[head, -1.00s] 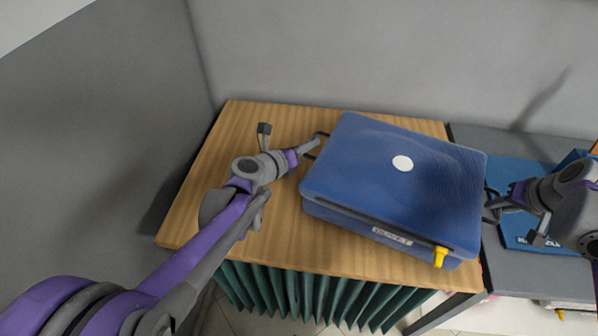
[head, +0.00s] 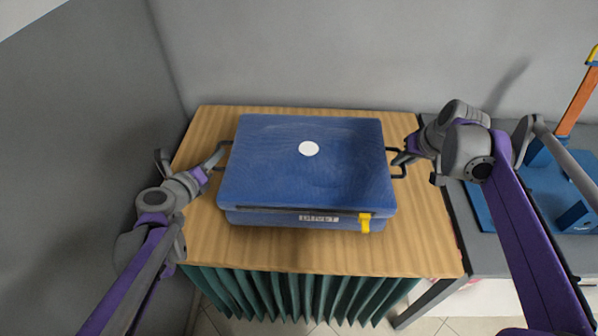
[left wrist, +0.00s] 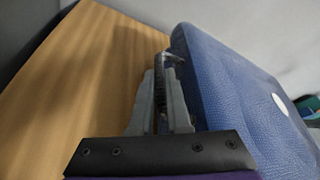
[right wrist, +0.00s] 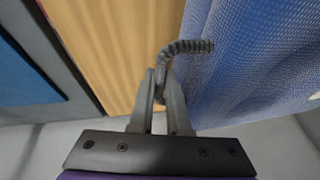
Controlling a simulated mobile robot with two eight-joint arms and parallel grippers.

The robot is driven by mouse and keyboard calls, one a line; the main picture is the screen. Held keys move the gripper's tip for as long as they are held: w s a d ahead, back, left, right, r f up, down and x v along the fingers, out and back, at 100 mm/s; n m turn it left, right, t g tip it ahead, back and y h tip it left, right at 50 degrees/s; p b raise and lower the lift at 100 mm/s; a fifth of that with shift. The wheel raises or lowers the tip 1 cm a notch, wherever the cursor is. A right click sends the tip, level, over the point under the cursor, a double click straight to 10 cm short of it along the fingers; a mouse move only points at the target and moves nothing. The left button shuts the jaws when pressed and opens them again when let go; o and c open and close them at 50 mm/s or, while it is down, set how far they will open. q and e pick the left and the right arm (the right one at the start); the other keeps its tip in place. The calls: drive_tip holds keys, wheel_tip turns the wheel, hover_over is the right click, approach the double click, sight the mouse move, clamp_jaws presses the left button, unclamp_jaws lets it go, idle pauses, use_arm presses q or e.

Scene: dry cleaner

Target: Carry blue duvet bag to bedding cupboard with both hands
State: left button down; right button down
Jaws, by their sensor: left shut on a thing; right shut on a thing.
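The blue duvet bag (head: 300,183) lies flat and nearly square over a wooden top in the head view, with a white disc on its lid, a label and a yellow tag on its front. I cannot tell whether it rests on the wood or hangs just above it. My left gripper (head: 219,157) is shut on its left dark handle, also visible in the left wrist view (left wrist: 160,85). My right gripper (head: 402,160) is shut on the right handle, a ribbed loop in the right wrist view (right wrist: 186,47). No unit in view is clearly labelled as the bedding cupboard.
The wooden top (head: 330,255) has a green pleated curtain (head: 300,291) below its front edge. Grey walls stand behind and at left. A grey counter (head: 462,225) with a blue tray-like item (head: 560,192) and an orange post (head: 578,100) adjoins at right. Bare wood shows around the bag.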

use_arm(q)
drive_tip(key=shift+d+f, duration=0.2)
drive_tip(key=shift+d, duration=0.05)
use_arm(e)
drive_tip(key=shift+a+f, duration=0.15)
